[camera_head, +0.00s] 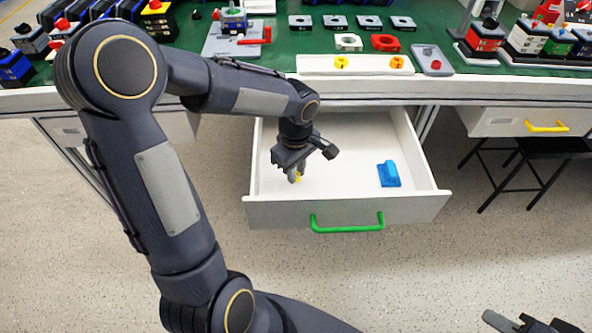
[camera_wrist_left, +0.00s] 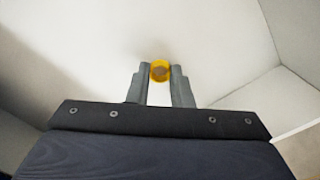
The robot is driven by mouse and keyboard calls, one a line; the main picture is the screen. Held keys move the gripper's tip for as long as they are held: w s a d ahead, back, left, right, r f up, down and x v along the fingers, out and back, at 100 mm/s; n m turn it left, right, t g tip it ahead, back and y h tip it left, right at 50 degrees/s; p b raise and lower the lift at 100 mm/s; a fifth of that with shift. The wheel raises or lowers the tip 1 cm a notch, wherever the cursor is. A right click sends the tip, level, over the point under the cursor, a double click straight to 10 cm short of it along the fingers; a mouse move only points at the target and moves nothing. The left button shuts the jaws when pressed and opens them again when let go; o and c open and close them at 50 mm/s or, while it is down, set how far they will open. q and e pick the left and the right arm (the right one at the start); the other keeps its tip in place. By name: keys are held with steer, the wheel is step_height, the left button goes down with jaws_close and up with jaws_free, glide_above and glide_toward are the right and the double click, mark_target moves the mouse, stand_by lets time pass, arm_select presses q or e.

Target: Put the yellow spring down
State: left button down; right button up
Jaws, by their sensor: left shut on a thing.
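The yellow spring (camera_wrist_left: 160,70) is between the two fingertips of my left gripper (camera_head: 295,177), which is shut on it. In the head view only a bit of yellow shows at the fingertips. The gripper points down inside the open white drawer (camera_head: 420,212), in its left part. In the left wrist view the pale drawer floor lies behind the spring; I cannot tell whether the spring touches it. Part of my right gripper (camera_head: 512,322) shows at the bottom right corner, cut off by the frame, and its jaws cannot be judged.
A blue block (camera_head: 389,174) lies in the right part of the drawer, which has a green handle (camera_head: 347,224). The drawer floor between gripper and block is clear. Above, the green worktop (camera_head: 290,40) carries a white tray (camera_head: 356,68) with yellow and orange pieces. A black stool (camera_head: 520,160) stands right.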

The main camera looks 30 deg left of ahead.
arm_select(q)
steer(key=c, duration=1.7)
jaws_free()
steer(key=shift+f, duration=0.15)
steer(key=shift+c, duration=0.2)
steer(key=o, duration=0.4)
steer(key=shift+o, duration=0.2)
steer(key=shift+r, duration=0.3)
step_height(320, 180, up, 11)
steer(key=p, duration=0.4)
steer(key=s+d+m+t+h, duration=0.1)
steer(key=s+m+t, duration=0.1)
steer(key=s+m, duration=0.2)
steer(key=s+d+r+m+t+h, duration=0.1)
steer(key=s+m, duration=0.4)
steer(key=s, duration=0.2)
steer(key=s+d+r+m+t+h, duration=0.1)
steer(key=s+d+m+t, duration=0.1)
steer(key=s+m, duration=0.2)
steer(key=shift+s+r+m+t+h, duration=0.2)
steer(key=shift+s+m+t+h, duration=0.15)
steer(key=shift+s, duration=0.7)
